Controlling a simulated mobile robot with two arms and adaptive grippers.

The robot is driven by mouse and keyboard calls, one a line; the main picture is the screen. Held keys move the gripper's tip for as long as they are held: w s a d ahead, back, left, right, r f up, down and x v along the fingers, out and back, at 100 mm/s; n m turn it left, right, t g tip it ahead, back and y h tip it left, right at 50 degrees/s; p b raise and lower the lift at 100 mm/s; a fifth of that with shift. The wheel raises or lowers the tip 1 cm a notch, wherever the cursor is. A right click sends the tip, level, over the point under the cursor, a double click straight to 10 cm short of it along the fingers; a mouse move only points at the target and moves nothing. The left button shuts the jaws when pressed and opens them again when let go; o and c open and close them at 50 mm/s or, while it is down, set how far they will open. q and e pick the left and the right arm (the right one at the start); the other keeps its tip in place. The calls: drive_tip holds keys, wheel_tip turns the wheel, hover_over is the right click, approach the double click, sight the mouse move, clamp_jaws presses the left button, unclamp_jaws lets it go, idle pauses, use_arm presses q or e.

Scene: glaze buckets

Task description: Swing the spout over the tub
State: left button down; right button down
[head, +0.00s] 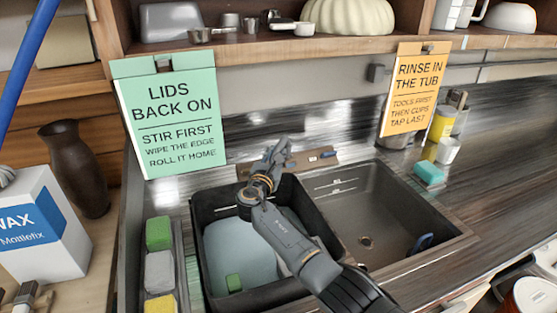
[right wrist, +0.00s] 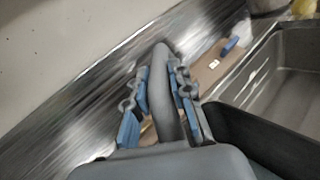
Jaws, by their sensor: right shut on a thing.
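The grey spout (right wrist: 165,85) rises between the blue-padded fingers of my right gripper (right wrist: 160,100) in the right wrist view. My right gripper (head: 270,160) is shut on it; in the head view the gripper and wrist hide most of the spout. They are at the back rim of the black tub (head: 205,250), which stands in the left part of the sink. The tub holds pale bluish water and a small green block. I cannot tell exactly where the spout's mouth points. My left gripper is not in view.
The bare sink basin (head: 375,215) lies right of the tub. A brown plate with a blue lever (head: 325,156) is behind the sink. Green, grey and yellow sponges (head: 158,272) line the left side. A green sign (head: 170,115) and an orange sign (head: 412,90) hang from the shelf.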

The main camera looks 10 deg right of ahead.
drive_tip(key=shift+d, duration=0.1)
drive_tip(key=c, duration=1.2)
unclamp_jaws()
drive_tip(key=shift+d, duration=0.1)
drive_tip(key=shift+o, duration=0.2)
drive_tip(key=shift+s+a, duration=0.3)
drive_tip(key=shift+s, duration=0.05)
drive_tip(key=v, duration=1.1)
drive_tip(key=shift+s, duration=0.15)
